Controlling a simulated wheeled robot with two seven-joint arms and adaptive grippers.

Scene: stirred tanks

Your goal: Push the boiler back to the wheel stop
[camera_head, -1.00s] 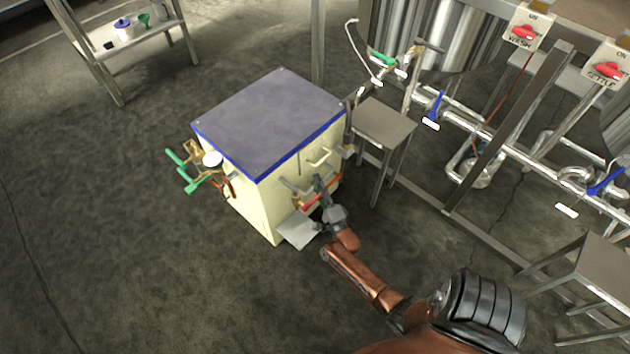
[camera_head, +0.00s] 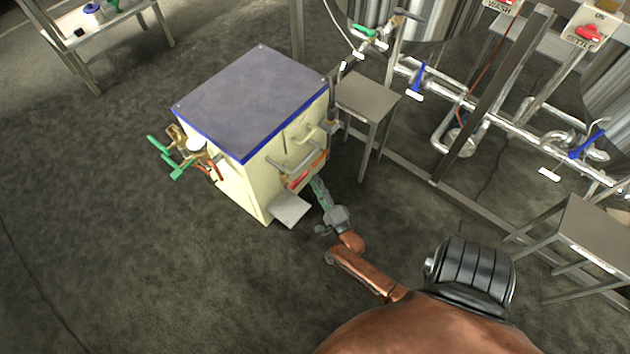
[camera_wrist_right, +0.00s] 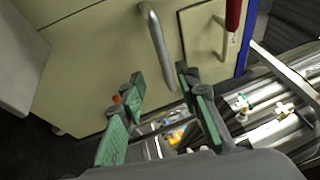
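The boiler (camera_head: 225,165) is a cream box with a blue-edged grey top, standing on the floor left of centre in the head view. Its front shows a grey bar handle (camera_head: 293,160), with a low grey plate (camera_head: 290,208) sticking out below. My right gripper (camera_head: 318,188) is in front of this face, near its lower right. In the right wrist view, the gripper (camera_wrist_right: 160,100) has its green-padded fingers spread with nothing between them. The bar handle (camera_wrist_right: 157,45) lies ahead of the fingers, apart from them. I cannot make out a wheel stop. My left gripper is out of view.
Brass valves with green handles (camera_head: 165,158) stick out on the boiler's left. A grey stool (camera_head: 367,95) stands close to its right, before steel pipework (camera_head: 500,115) and tanks. Another stool (camera_head: 590,240) is at the right. The floor (camera_head: 130,270) at left is clear.

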